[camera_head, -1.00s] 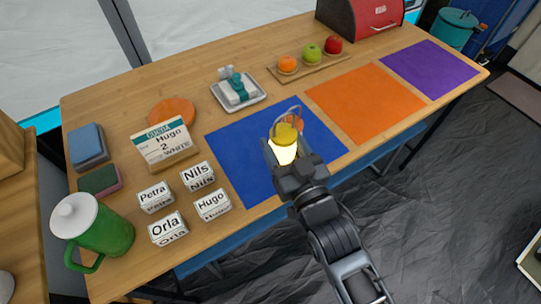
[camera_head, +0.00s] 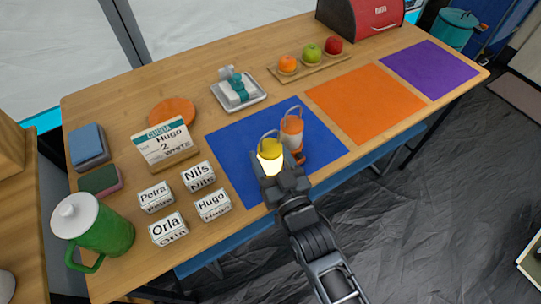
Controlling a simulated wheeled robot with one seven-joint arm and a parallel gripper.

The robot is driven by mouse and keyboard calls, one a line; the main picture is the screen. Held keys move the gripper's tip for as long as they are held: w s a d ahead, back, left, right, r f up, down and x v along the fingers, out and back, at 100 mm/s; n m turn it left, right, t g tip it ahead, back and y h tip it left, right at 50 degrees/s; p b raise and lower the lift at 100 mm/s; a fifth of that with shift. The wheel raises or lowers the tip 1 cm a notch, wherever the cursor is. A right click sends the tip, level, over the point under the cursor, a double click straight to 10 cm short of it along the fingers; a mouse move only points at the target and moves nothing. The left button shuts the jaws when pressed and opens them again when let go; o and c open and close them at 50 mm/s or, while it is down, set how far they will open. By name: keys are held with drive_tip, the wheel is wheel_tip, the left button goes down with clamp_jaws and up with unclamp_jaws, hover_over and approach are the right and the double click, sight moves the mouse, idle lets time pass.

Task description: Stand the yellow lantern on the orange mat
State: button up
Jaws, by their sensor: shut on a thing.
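The yellow lantern (camera_head: 270,158) glows and has a wire handle on top. The orange mat (camera_head: 365,103) lies to the right and is bare.
A purple mat (camera_head: 430,68) lies at the far right. A wooden board (camera_head: 312,69) with fruit lies behind the orange mat, near a red bread box (camera_head: 372,14). Name blocks (camera_head: 212,204), a sign (camera_head: 164,143) and a green jug (camera_head: 98,230) stand on the left.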

drive_tip(key=shift+f, duration=0.1)
drive_tip(key=o, duration=1.2)
drive_tip(key=shift+c, duration=0.2)
drive_tip(key=shift+s+d, duration=0.1)
drive_tip(key=shift+s, duration=0.05)
drive_tip(key=b+v, duration=0.1)
drive_tip(key=v, duration=1)
drive_tip(key=shift+s+d, duration=0.15)
drive_tip(key=shift+s, duration=0.15)
